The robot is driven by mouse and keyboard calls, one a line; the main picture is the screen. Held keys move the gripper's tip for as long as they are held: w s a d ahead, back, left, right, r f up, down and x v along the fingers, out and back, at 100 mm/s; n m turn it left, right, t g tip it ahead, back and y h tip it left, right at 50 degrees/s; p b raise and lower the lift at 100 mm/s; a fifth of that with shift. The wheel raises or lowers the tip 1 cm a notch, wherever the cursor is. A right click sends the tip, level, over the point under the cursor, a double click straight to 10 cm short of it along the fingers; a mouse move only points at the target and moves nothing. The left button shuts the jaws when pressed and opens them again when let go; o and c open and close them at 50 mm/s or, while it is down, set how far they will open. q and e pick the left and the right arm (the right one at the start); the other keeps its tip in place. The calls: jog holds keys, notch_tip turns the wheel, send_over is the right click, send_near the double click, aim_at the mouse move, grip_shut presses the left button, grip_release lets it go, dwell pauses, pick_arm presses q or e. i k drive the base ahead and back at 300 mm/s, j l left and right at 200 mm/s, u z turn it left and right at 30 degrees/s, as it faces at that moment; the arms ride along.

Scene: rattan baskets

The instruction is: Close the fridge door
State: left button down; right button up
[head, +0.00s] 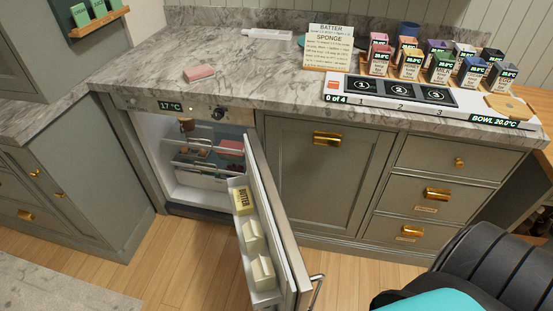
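The fridge (170,192) is built in under the marble counter, and its door (277,222) stands wide open, swung out toward me over the wooden floor. The door is hinged on the right side of the opening. Its inner shelf holds a butter pack (240,200) and other pale yellow blocks (262,272). A metal handle (317,292) shows on the door's outer side near the bottom edge of the view. Inside the fridge, racks and several items are visible. Neither of my grippers is in view.
The counter (240,90) carries a pink block (199,73), a recipe card (328,47), several labelled small boxes and a numbered board (400,92). A drawer cabinet (440,190) is to the right. Floor left of the door is clear. A black ribbed shape (490,255) fills the lower right corner.

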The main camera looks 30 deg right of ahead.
aim_at(293, 291)
jog(key=k+l, duration=0.1)
jog(key=l, duration=0.45)
jog(key=k+l, duration=0.1)
jog(key=l, duration=0.4)
jog(key=k+l, duration=0.1)
jog(key=l, duration=0.45)
